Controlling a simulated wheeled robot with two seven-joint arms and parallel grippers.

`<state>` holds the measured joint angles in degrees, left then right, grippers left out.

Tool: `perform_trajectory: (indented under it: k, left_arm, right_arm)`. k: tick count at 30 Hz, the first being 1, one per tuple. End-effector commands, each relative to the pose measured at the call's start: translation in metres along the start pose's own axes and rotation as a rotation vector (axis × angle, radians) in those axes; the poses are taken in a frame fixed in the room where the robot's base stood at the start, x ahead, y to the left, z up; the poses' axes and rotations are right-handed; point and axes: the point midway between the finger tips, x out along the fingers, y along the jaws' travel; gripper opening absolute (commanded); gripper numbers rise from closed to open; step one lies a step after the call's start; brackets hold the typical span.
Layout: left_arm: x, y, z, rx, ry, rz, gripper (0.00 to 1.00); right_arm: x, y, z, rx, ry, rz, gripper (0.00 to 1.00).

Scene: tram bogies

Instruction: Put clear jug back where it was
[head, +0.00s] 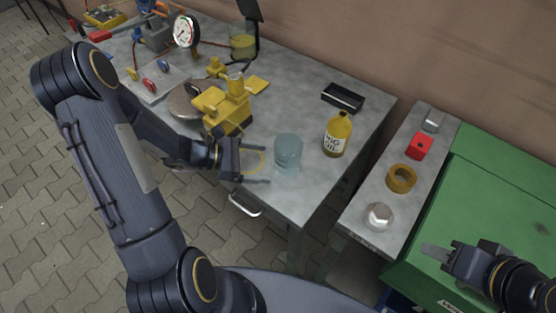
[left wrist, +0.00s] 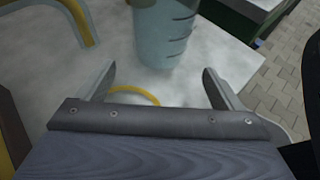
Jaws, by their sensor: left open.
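The clear jug (head: 288,152), a bluish see-through vessel, stands upright on the grey metal table (head: 300,200) near its front right part. My left gripper (head: 262,166) is open just to the left of the jug, with its fingers pointing toward it. In the left wrist view the jug (left wrist: 165,35) stands beyond the open fingertips (left wrist: 157,75), with nothing between them but tabletop and part of a yellow ring-shaped line. The jug and fingers look apart. My right gripper (head: 447,252) is at the lower right over the green cabinet; its finger gap is not clear.
A yellow oil bottle (head: 337,134) stands right of the jug, and a black open box (head: 342,98) lies behind. A yellow machine (head: 228,105) stands close left of the jug. A narrow bench (head: 372,205) with small parts and a green cabinet (head: 500,190) are at the right.

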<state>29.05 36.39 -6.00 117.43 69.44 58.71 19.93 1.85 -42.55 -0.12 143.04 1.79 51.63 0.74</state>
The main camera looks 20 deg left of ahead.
Motion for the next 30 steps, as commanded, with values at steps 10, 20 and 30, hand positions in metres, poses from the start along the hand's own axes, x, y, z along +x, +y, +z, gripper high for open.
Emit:
perform_trajectory:
  k: [10,20,30]
  left_arm:
    - [-0.044,0.0,-0.019,0.0,0.001,0.001,0.88]
    - [-0.047,0.0,-0.019,0.0,0.0,0.0,0.88]
    - [-0.047,0.0,-0.02,0.0,0.0,0.0,0.88]
  right_arm:
    - [0.004,0.002,0.002,0.0,0.0,0.0,0.38]
    - [0.004,0.002,0.002,0.0,0.0,0.0,0.38]
    - [0.004,0.002,0.002,0.0,0.0,0.0,0.38]
